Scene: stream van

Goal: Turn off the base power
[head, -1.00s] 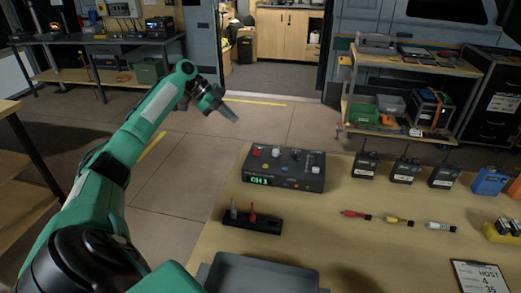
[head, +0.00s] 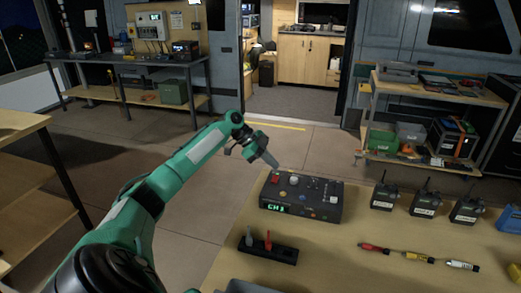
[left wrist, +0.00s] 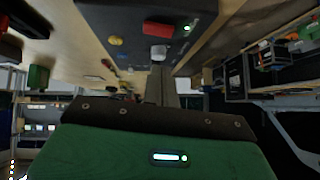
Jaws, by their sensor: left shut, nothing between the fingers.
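The dark base unit (head: 292,207) with a green "CH 1" display sits near the left end of the wooden table. Its top carries a red switch (head: 275,178), a white knob (head: 294,180), small coloured buttons and sliders. My left gripper (head: 272,161) is shut and empty, just behind the unit's far left corner, with its fingers pointing toward it. In the left wrist view the shut fingers (left wrist: 160,83) point at the unit (left wrist: 120,15), close to the white knob and the red switch (left wrist: 163,29). A green light (left wrist: 187,28) glows beside that switch. Contact cannot be told.
A small black holder (head: 268,253) with a grey and a red piece stands in front of the unit. Several radios (head: 385,197) stand to the right, with coloured connectors (head: 418,255) before them. A shelf cart (head: 430,130) stands behind. The floor left of the table is clear.

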